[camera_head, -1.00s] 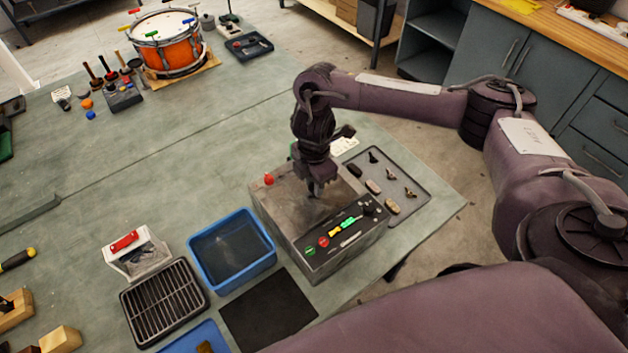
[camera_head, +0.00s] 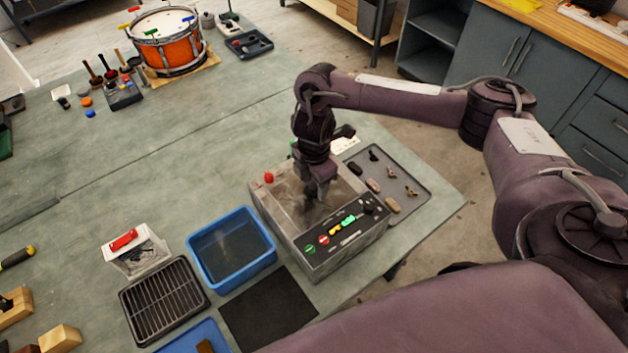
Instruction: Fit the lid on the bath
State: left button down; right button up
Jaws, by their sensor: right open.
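The bath (camera_head: 345,252) is a grey metal box with a dark control panel on its near side, carrying green, red and yellow marks. A red knob (camera_head: 268,177) stands at its far left corner. My right gripper (camera_head: 320,194) points down over the middle of the bath's top and is open. It hides part of the top. A smoky grey surface shows inside the bath's rim; I cannot tell for certain whether this is the lid or the tank's inside. No separate lid is clearly visible elsewhere. My left gripper is not in view.
A blue tub (camera_head: 196,262) and a black mat (camera_head: 268,308) lie left of the bath. A black rack (camera_head: 163,302) and a clear box with a red part (camera_head: 130,255) are further left. A grey tray (camera_head: 420,190) of small parts sits right. The drum (camera_head: 168,45) is far back.

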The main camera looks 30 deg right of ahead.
aim_at(314, 185)
notch_tip(314, 185, up, 8)
jog(key=shift+f+p, duration=0.1)
jog(key=shift+p, duration=0.6)
